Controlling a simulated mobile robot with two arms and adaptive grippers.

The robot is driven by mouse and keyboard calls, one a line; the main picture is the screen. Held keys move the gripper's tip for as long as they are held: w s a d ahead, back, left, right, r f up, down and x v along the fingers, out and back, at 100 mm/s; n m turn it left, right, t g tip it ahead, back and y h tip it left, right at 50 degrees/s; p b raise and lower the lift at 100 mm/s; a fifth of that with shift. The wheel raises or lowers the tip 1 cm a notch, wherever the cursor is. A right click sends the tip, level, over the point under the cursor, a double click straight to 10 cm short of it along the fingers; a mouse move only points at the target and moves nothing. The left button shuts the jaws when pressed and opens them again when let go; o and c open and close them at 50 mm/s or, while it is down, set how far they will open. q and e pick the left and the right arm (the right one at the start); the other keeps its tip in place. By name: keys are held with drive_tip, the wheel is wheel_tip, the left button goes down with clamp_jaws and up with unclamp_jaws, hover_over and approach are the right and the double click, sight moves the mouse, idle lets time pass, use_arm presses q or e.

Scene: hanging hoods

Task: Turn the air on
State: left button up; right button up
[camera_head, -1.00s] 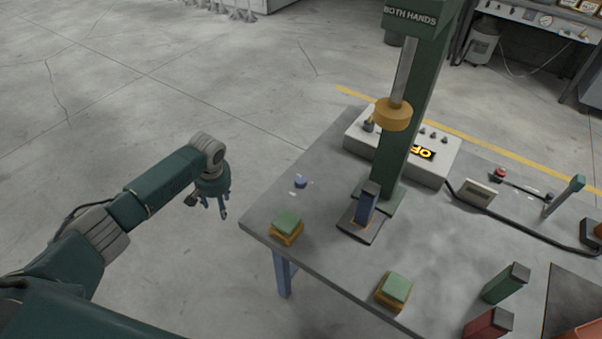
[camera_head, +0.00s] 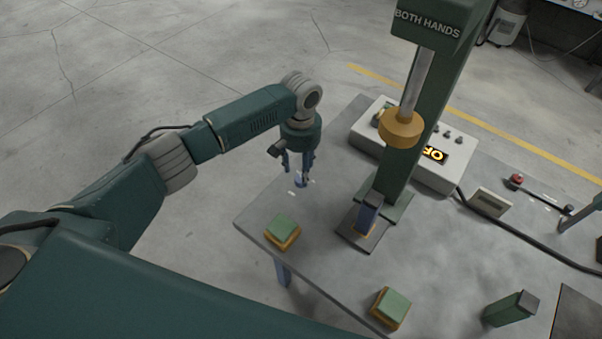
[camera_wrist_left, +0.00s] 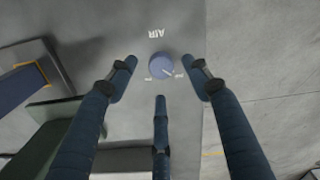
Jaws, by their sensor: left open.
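The blue round air knob (camera_wrist_left: 160,67) sits on the grey table top in the left wrist view, by the upside-down word AIR. Its light pointer line aims at the lower right, toward one of two small labels that I cannot read for sure. In the head view the knob (camera_head: 299,184) is partly hidden by my fingers. My left gripper (camera_head: 300,174) is open and empty above it, pointing down. In the left wrist view its fingers (camera_wrist_left: 160,78) spread around the knob's position, with no clear contact. My right gripper is not in view.
A green press column (camera_head: 418,125) with a yellow collar (camera_head: 402,128) stands right of the gripper. Behind it is a white control box (camera_head: 437,172) with a lit orange display, partly hidden. Green-topped buttons (camera_head: 282,230) (camera_head: 391,308) sit at the table's front edge. Floor is free at the left.

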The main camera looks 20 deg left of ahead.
use_arm(q)
wheel_tip(320, 180, down, 3)
drive_tip(key=shift+w+f, duration=0.1)
drive_tip(key=shift+w, duration=0.05)
drive_tip(key=shift+f, duration=0.65)
drive_tip(key=shift+c, duration=0.8)
drive_tip(key=c, duration=1)
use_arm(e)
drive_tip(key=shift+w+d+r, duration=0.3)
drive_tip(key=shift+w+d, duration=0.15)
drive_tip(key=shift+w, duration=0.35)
